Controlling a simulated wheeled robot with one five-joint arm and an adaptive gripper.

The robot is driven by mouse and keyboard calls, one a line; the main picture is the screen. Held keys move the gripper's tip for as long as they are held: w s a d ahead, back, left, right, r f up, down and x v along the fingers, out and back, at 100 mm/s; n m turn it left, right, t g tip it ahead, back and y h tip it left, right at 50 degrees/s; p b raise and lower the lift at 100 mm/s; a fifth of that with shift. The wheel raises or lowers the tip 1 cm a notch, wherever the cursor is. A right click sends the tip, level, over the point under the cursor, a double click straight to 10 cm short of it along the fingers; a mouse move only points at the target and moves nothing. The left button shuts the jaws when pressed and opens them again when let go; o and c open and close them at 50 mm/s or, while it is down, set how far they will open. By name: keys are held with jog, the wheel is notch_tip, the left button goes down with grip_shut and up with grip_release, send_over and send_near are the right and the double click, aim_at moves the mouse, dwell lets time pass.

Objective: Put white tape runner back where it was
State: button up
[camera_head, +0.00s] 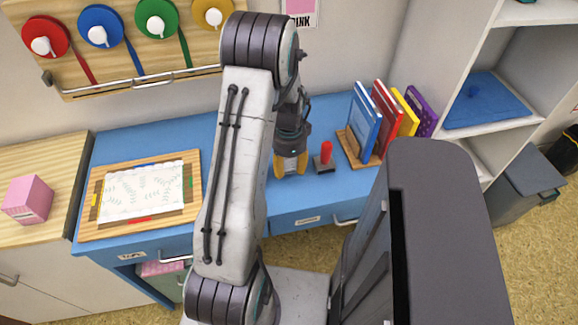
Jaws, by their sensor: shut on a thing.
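My gripper (290,166), with yellow fingertips, is low over the blue desk (222,150), just left of a stamp with a red handle (326,152). It is shut on a small pale thing between the fingertips. I cannot tell for sure whether this is the white tape runner, as the fingers and my arm hide most of it. I cannot tell whether it touches the desk. No white tape runner shows clearly elsewhere.
A wooden tray (188,217) with patterned paper (140,190) lies left of my arm. Upright books (366,120) stand on a wooden holder to the right of the stamp. Tape rolls hang on the wall board (185,66). A pink box (28,199) sits far left.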

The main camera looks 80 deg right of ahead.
jog(key=shift+f, duration=0.85)
jog(key=shift+f, duration=0.1)
jog(key=o, duration=1.1)
